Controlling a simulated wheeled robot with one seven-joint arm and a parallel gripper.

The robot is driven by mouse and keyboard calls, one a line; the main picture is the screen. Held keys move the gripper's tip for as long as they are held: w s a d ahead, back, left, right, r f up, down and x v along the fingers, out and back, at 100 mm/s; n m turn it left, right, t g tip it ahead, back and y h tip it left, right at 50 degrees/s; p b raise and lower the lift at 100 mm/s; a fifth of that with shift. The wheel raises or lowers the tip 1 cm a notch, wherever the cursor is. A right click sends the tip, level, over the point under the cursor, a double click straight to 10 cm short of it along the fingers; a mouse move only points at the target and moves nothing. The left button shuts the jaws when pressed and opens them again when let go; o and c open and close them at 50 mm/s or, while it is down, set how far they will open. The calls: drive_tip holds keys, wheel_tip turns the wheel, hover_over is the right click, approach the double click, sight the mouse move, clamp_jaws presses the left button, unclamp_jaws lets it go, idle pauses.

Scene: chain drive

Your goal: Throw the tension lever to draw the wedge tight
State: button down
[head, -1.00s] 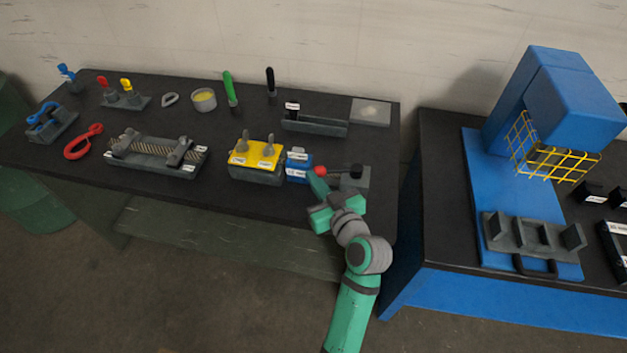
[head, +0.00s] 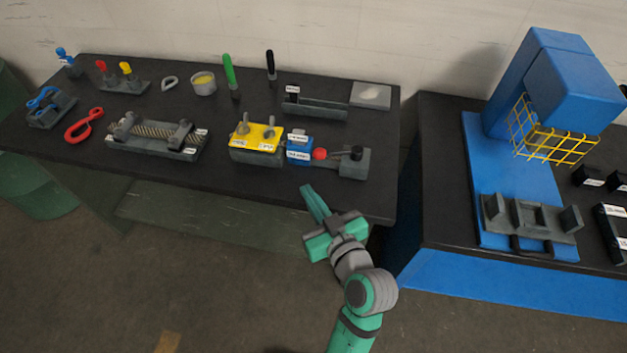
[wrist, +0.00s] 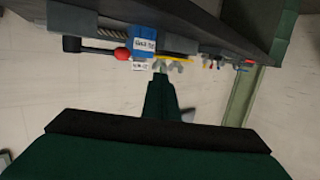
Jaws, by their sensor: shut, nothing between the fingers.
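The tension lever has a red knob (head: 319,154) and stands at the front right of the dark table, between a blue labelled block (head: 299,147) and a grey block (head: 353,163) with a black knob. The red knob also shows in the wrist view (wrist: 122,54), beside the blue block (wrist: 145,40). I cannot make out the wedge itself. My gripper (head: 312,200) is shut and empty, in front of the table edge and apart from the lever. Its green fingers also show in the wrist view (wrist: 160,85).
A yellow-topped block (head: 255,138) with grey pegs stands left of the blue block. Further left is a grey fixture holding a chain (head: 152,130). A blue machine (head: 560,85) with a yellow guard stands on the right bench. The floor in front is clear.

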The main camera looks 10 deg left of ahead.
drive_tip(key=shift+s+r, duration=0.15)
drive_tip(key=shift+s, duration=0.75)
drive_tip(key=s+d+f+m+t+h, duration=0.2)
drive_tip(key=s+d+f+m+h, duration=0.7)
drive_tip(key=f, duration=0.5)
drive_tip(key=s+d+r+n+t+h, duration=0.1)
drive_tip(key=s+r, duration=0.1)
drive_tip(key=s, duration=1.5)
drive_tip(key=shift+d, duration=0.2)
